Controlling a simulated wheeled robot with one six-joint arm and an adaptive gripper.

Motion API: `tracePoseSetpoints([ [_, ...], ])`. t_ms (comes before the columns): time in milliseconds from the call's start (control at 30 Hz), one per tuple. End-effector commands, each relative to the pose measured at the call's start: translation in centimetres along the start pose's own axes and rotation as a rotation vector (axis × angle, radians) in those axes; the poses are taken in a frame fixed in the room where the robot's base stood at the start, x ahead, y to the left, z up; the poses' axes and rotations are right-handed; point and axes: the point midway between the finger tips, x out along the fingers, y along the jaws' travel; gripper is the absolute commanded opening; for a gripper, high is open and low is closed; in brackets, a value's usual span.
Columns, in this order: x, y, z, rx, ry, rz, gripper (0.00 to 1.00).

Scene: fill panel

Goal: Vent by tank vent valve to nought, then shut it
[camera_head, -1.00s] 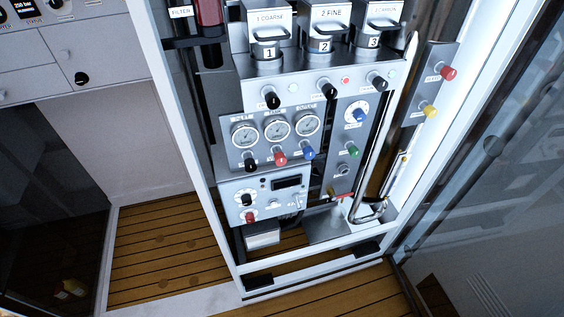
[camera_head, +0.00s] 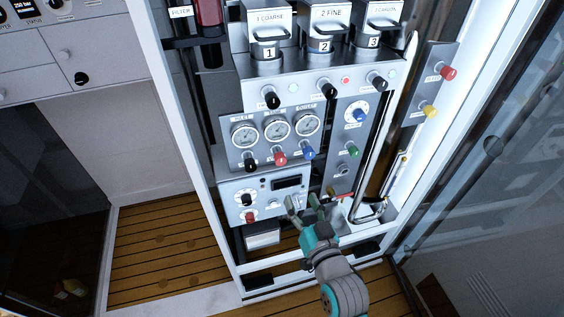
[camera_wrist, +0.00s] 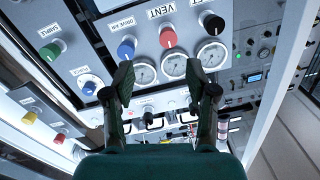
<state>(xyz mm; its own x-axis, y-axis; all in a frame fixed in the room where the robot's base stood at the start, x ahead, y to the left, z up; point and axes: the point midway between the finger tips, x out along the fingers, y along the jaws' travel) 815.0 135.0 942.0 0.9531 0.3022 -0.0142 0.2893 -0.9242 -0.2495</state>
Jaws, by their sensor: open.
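The red knob (camera_head: 280,158) sits under the middle of three gauges (camera_head: 277,129) on the grey panel. In the wrist view the red knob (camera_wrist: 167,37) has a label reading VENT, upside down. A black knob (camera_wrist: 211,23) and a blue knob (camera_wrist: 127,48) flank it. The gauge needles are too small to read. My gripper (camera_head: 302,203) is in front of the panel's lower part, below and slightly right of the red knob. In the wrist view its two fingers (camera_wrist: 160,82) are apart and empty, and touch no knob.
A lower box (camera_head: 262,196) has a small display, a black knob and another red knob (camera_head: 250,217). A green knob (camera_head: 353,151) is to the right. A bent pipe (camera_head: 394,130) and a side plate with red and yellow knobs (camera_head: 430,111) stand further right. Wooden floor (camera_head: 155,250) lies clear at left.

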Motion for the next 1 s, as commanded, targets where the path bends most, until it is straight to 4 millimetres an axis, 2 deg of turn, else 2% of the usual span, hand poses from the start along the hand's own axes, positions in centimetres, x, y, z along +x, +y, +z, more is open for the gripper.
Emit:
tracePoseSetpoints([
  [33, 0.9, -0.5, -0.7, 0.003, 0.006, -0.011, 0.57],
  [133, 1.8, -1.0, -1.3, 0.007, 0.008, -0.022, 0.57],
  [367, 3.3, -1.2, -1.5, 0.009, 0.009, -0.027, 0.57],
  [800, 10.2, -1.3, -1.6, 0.009, 0.008, -0.026, 0.57],
  [1000, 12.3, -1.4, -1.6, 0.008, 0.008, -0.025, 0.57],
])
